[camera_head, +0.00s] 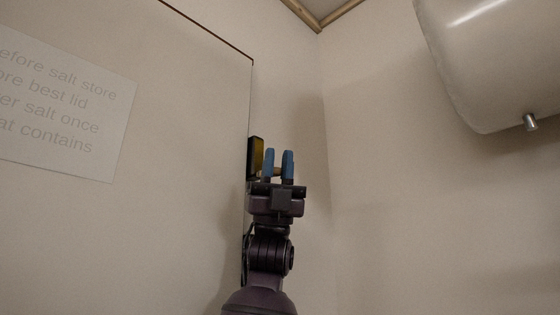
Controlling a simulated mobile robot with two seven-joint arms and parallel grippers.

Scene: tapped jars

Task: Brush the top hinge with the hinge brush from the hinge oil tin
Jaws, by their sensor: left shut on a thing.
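My left gripper (278,164) is raised in front of the corner, its blue fingertips pointing up. It is shut on a thin tan piece, the hinge brush (277,171), of which only a little shows between the fingers. Just left of the fingers, at the panel's edge, is a dark upright block with a brownish-yellow face, which looks like the top hinge (255,156). The brush's bristle end cannot be made out, so I cannot tell whether it touches the hinge. The hinge oil tin and my right gripper are not in view.
A large pale panel (180,190) fills the left, with a printed notice (62,105) on it. A big rounded pale vessel (490,60) with a small metal spout (530,122) hangs at the upper right. The wall between is bare.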

